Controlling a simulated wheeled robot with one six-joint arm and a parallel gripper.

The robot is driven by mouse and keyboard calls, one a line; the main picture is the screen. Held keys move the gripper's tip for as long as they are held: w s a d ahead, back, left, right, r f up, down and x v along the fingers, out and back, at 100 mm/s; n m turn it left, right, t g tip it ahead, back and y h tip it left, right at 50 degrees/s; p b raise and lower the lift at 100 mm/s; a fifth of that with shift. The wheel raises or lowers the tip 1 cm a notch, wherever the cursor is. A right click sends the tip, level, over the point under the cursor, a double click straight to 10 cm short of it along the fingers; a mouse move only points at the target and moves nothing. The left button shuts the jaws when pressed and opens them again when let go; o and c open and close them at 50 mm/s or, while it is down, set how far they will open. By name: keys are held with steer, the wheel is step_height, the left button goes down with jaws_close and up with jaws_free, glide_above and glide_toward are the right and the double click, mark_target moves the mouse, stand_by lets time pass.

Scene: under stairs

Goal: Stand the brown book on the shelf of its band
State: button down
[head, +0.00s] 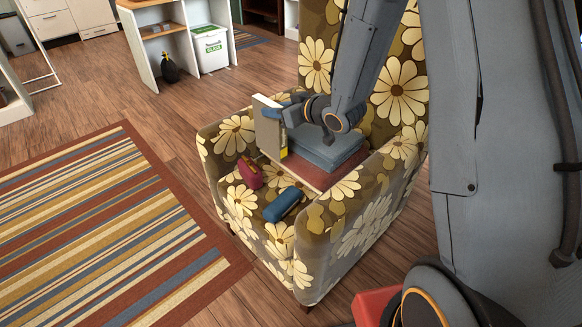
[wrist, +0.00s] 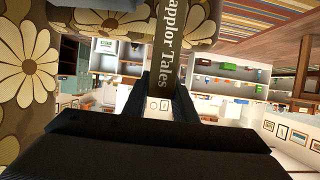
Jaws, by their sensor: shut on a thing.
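My gripper (head: 291,113) is shut on an upright book (head: 268,128) above the seat of a flowered armchair. In the head view its broad side looks grey-beige, with a yellow patch low on the near edge. In the wrist view the book's dark brown spine (wrist: 176,45) shows part of a title ending in "Tales", between the dark fingers of my gripper (wrist: 162,103). Whether its lower edge touches the seat is unclear. I cannot make out a shelf with a coloured band.
The striped rug (head: 95,235) is clear.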

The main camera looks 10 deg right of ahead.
mark_target(276, 136)
step_height(276, 136, down, 9)
steer(key=shift+f+b, duration=0.1)
steer(key=shift+b, duration=0.55)
steer(key=shift+f, duration=0.2)
steer(key=c, duration=1.5)
jaws_free()
steer(key=shift+o, duration=0.2)
